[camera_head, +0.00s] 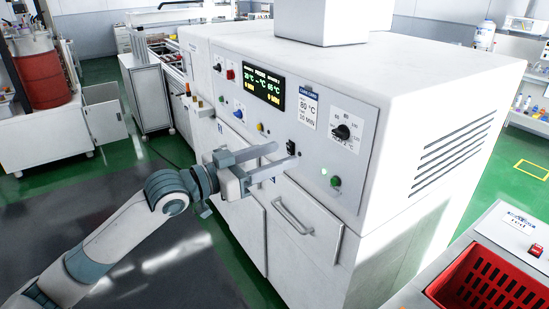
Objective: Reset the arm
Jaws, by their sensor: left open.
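My left arm comes in from the lower left. My left gripper (284,157) is open and empty, its two fingers pointing right toward the front panel of a large white oven-like cabinet (430,95). The fingertips are in front of the panel, close to a black rocker switch (291,147). I cannot tell whether they touch it. The panel also has a lit display (263,87), a black dial (342,132) and a green button (336,181). My right gripper is out of view.
Cabinet doors with a bar handle (292,217) lie below the panel. A red basket (492,284) sits on a white bench at the lower right. A red drum (42,76) stands at the left. Open floor (110,180) lies left of the cabinet.

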